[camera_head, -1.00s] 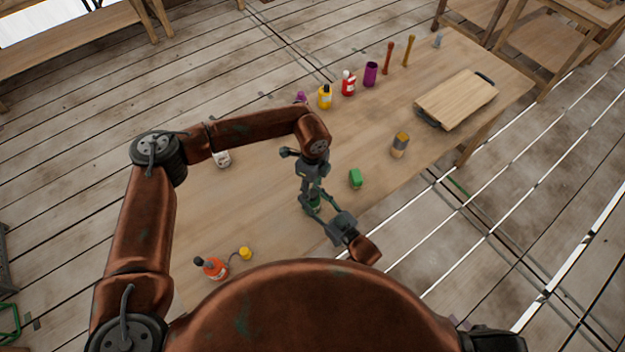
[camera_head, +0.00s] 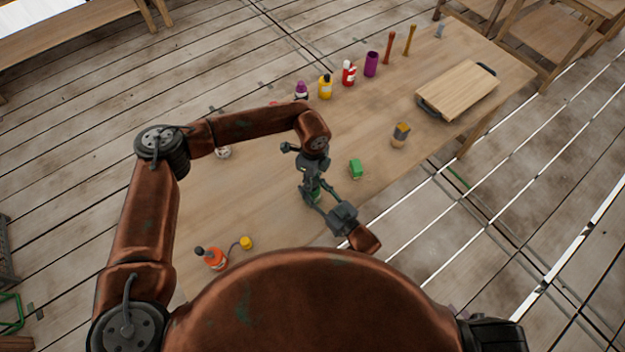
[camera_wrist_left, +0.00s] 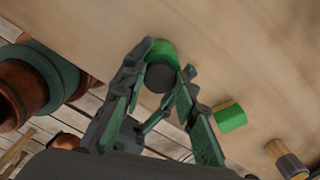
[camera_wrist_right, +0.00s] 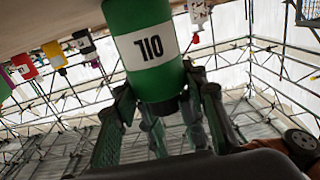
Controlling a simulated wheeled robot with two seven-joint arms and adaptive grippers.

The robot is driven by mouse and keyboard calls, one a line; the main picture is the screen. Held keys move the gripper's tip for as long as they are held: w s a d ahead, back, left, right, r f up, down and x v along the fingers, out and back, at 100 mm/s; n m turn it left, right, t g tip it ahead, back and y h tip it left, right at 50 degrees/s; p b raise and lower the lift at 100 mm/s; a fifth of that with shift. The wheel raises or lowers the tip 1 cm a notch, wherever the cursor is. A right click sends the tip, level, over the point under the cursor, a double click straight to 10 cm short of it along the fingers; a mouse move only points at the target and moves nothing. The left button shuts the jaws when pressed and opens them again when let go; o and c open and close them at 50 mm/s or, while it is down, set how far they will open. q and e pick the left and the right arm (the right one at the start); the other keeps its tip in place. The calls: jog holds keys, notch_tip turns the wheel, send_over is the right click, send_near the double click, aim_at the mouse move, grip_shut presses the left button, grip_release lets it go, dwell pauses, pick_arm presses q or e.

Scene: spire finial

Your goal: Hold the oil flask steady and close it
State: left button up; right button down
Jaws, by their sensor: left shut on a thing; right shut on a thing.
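The oil flask (camera_wrist_right: 148,45) is green with a white band marked OIL, upside down in the right wrist view. It stands on the table, mostly hidden by the grippers in the head view. My right gripper (camera_wrist_right: 165,95) is shut around it from the side; its fingers show at the flask's dark end. My left gripper (camera_head: 313,190) comes from above, and its fingertips flank the flask's dark round cap (camera_wrist_left: 160,77) in the left wrist view. It is shut on this cap; the exact contact is hard to see.
A green block (camera_head: 355,168) and a wooden brush (camera_head: 400,135) lie right of the flask. An orange bottle (camera_head: 215,258) with a tethered yellow cap (camera_head: 246,243) is at the front left. Several bottles line the far edge. A cutting board (camera_head: 458,90) lies at the far right.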

pick_arm(q)
grip_shut()
jog(key=m, duration=0.5)
jog(key=shift+w, duration=0.1)
jog(key=m, duration=0.7)
jog(key=shift+m, duration=0.4)
jog(key=m, duration=1.4)
jog(key=shift+m, duration=0.3)
